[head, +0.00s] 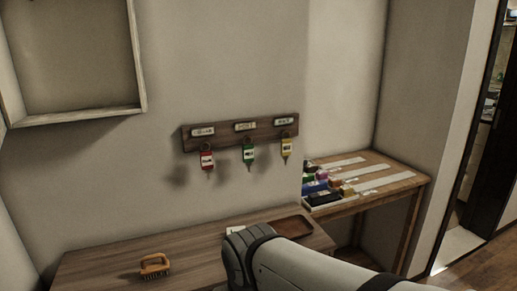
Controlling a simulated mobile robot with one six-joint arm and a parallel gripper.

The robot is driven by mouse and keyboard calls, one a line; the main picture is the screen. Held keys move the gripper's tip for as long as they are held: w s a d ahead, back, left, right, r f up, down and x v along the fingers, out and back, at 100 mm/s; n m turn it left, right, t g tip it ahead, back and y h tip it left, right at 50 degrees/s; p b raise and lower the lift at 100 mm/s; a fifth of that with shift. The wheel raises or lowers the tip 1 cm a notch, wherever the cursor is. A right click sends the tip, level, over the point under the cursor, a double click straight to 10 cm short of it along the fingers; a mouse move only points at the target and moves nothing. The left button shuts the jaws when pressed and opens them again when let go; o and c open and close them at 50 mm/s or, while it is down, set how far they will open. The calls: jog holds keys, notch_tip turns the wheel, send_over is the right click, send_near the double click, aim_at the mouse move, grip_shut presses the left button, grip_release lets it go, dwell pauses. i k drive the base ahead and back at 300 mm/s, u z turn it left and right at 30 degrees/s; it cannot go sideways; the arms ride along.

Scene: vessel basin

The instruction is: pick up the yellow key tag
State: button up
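The yellow key tag (286,148) hangs from the right-hand hook of a dark wooden key rack (240,133) on the wall. It carries a small pale label. A green key tag (249,153) hangs from the middle hook and a red key tag (207,160) from the left one. A labelled plate sits above each hook. My arm reaches in from the lower right, below the rack, over the wooden table. My gripper cannot be made out in the head view. The arm is well apart from the yellow tag.
A wooden table (190,250) stands below the rack, with an orange-brown brush (155,266) and a dark tray (286,229). A side table (405,178) at the right holds several small coloured items. An open wall box (140,60) hangs upper left. The wall around the rack is clear.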

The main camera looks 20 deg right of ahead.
aim_at(285, 144)
jog(key=k, duration=1.1)
jog(key=z, duration=0.4)
jog(key=i, duration=1.6)
jog(key=u, duration=0.25)
